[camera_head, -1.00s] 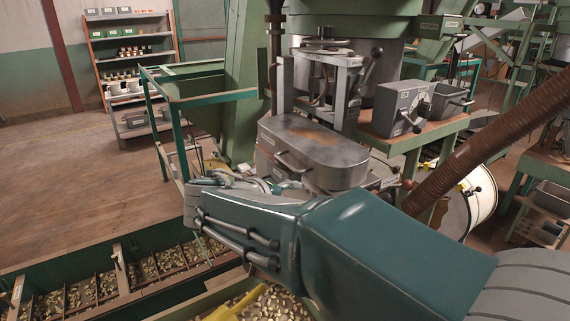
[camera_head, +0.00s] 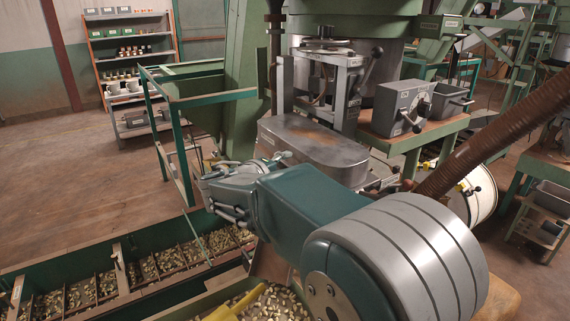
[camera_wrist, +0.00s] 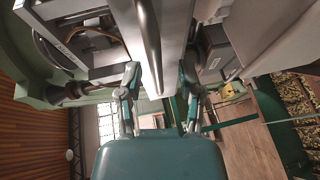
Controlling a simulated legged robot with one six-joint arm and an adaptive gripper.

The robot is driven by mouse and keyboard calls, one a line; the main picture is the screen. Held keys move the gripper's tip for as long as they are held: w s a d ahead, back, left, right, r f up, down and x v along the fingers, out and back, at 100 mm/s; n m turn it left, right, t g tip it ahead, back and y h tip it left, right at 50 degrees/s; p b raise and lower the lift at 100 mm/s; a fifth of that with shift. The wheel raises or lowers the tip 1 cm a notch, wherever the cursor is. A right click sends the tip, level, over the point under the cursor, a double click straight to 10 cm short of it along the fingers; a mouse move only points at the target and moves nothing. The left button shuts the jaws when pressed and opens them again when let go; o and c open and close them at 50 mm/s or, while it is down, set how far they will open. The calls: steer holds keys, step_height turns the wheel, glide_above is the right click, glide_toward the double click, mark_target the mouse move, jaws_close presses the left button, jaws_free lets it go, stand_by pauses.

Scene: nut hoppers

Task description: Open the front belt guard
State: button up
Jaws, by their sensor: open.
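The front belt guard (camera_head: 325,150) looks to be the grey, worn, round-ended metal cover at the middle of the head view. Its side handle is hidden there behind my gripper (camera_head: 277,163). In the wrist view the guard (camera_wrist: 176,35) fills the upper middle, and a shiny grey handle bar (camera_wrist: 150,45) runs down in front of it. My gripper (camera_wrist: 158,78) is open, with one finger on each side of the bar's lower end. I cannot tell whether either finger touches the bar.
A grey control box (camera_head: 402,107) stands on a green table right of the guard. A green rail frame (camera_head: 180,130) stands to the left. A ribbed brown hose (camera_head: 490,135) slants down at right. Bins of nuts (camera_head: 90,290) lie in front. The floor at left is clear.

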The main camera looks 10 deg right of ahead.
steer(key=shift+w+d, duration=0.2)
steer(key=shift+d, duration=0.05)
jaws_close()
steer(key=shift+a, duration=0.1)
